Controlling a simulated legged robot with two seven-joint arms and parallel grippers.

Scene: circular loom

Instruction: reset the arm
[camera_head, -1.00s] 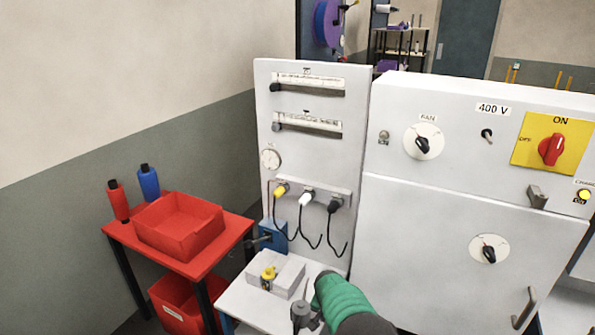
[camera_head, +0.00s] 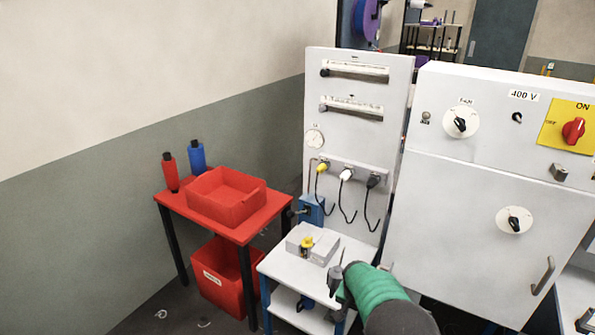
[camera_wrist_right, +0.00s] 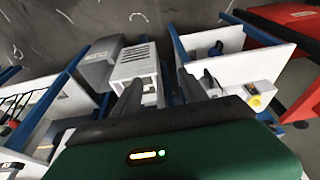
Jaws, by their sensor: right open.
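My right gripper (camera_head: 362,263) is green and dark. It is in the lower middle of the head view, in front of the small white bench (camera_head: 275,268) and near its right side. It is open, with nothing seen between its fingers. In the right wrist view the two dark fingers (camera_wrist_right: 160,88) stand apart, with the floor and furniture beyond. A grey block with a yellow-topped part (camera_head: 306,243) is on the bench, left of the gripper and apart from it. My left gripper is not in view.
A white panel (camera_head: 348,215) with hanging cables stands behind the bench. A large white cabinet (camera_head: 470,230) with knobs stands close on the right. A red table (camera_head: 243,233) holds a red tray (camera_head: 225,205) and two bottles. A red bin (camera_head: 218,280) stands below.

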